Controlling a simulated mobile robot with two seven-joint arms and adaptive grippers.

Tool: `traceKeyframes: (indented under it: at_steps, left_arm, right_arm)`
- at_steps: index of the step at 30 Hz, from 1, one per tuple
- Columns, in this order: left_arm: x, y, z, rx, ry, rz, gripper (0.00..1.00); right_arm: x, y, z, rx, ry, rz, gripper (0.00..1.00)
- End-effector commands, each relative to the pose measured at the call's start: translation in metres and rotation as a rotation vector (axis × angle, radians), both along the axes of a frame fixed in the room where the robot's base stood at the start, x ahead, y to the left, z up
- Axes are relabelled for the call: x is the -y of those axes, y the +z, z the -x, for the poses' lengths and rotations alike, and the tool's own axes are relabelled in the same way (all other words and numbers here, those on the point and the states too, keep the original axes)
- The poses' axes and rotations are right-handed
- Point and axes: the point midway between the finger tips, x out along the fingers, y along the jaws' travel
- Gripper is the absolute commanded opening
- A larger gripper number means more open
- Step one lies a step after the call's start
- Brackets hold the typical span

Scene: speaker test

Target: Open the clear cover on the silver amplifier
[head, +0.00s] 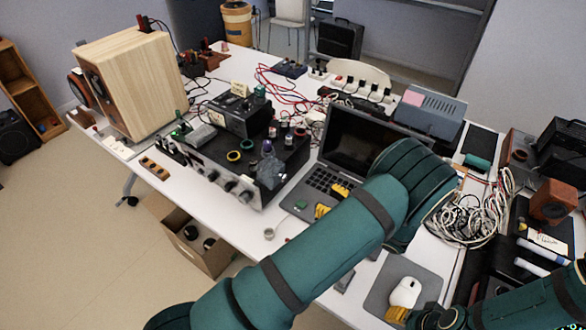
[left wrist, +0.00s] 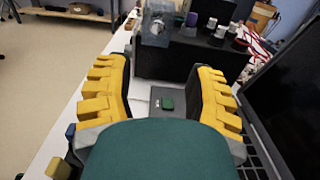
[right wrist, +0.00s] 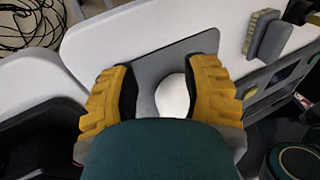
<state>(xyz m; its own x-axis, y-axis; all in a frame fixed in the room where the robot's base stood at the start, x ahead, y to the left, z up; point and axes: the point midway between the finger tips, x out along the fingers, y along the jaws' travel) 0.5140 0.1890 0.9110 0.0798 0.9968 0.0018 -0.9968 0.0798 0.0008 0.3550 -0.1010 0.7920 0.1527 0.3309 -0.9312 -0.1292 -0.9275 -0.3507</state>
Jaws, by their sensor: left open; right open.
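The amplifier (head: 222,180), with a dark top and a silver knobbed front, stands on the white table in the head view. Its dark side (left wrist: 180,62) fills the upper middle of the left wrist view. A see-through cover (left wrist: 157,24) sits at its corner around a silver knob; in the head view it looks like a small greyish block (head: 269,172). I cannot tell whether it is hinged open. My left gripper (head: 331,200) is open and empty, short of the amplifier, above the laptop's edge. My right gripper (head: 398,314) is open above the white mouse (right wrist: 172,97).
The laptop (head: 330,180) is right of the amplifier, with a small green block (left wrist: 167,103) on it. A wooden speaker (head: 130,80) stands at the left. White cables (head: 470,215) lie at the right. The mouse rests on a grey pad (head: 380,290).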

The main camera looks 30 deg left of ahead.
Motion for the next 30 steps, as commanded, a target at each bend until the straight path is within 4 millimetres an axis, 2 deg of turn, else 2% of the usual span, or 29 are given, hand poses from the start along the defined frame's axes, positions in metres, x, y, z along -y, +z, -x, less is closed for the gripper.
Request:
traceKeyframes:
  at_steps: [5, 21, 30]
  left_arm:
    - [-0.017, 0.0, -0.001, -0.001, 0.003, -0.001, 0.54]
    - [-0.115, 0.0, -0.008, 0.0, 0.005, 0.001, 0.54]
    - [-0.137, 0.0, -0.01, 0.001, 0.002, 0.002, 0.54]
  right_arm:
    - [0.0, 0.0, 0.0, -0.001, 0.0, 0.0, 0.47]
    - [0.0, -0.001, 0.0, -0.001, 0.0, 0.0, 0.47]
    - [0.0, -0.001, 0.0, -0.001, 0.0, 0.0, 0.47]
